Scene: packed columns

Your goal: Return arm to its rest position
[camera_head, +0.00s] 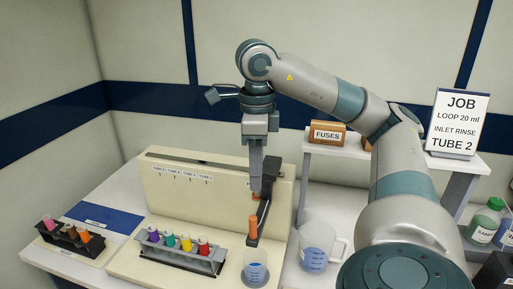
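My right arm comes in from the right and arches over the bench. Its gripper (256,188) points straight down in front of the cream machine (165,190). The fingers are seen edge-on, so I cannot tell whether they are open or shut. A small orange-brown piece (255,196) shows at the fingertips; whether they touch it is unclear. My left gripper is not in view.
A rack of coloured tubes (181,257) stands on the machine's base, beside a small beaker (255,268) and a larger jug (315,248). Another tube rack (69,237) is at far left. A raised shelf (335,148) bears a FUSES box (327,133) and JOB sign (457,124). Bottles (484,222) stand right.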

